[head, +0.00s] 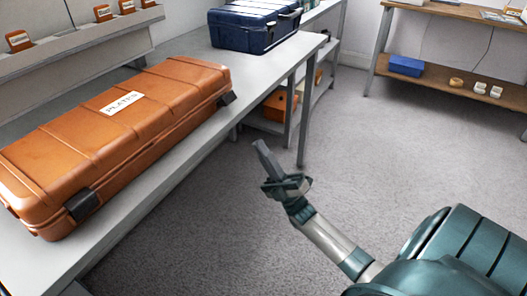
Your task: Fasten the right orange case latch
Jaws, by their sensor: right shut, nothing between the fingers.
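A long orange case (125,128) with a white label lies with its lid down on the grey table at the left. Its right black latch (226,98) is at the front edge near the right end. Its left black latch (82,204) is at the front near the left end. Whether either latch is fastened is too small to tell. My right gripper (259,146) is shut and empty. It is in the air over the floor, to the right of and apart from the right latch. My left gripper is not in view.
The grey table (190,143) has a narrow bare strip in front of the case. A dark blue case (255,25) stands at its far end. A wooden shelf (450,83) holding a blue box (406,66) stands at the back right. The carpet (400,150) between is clear.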

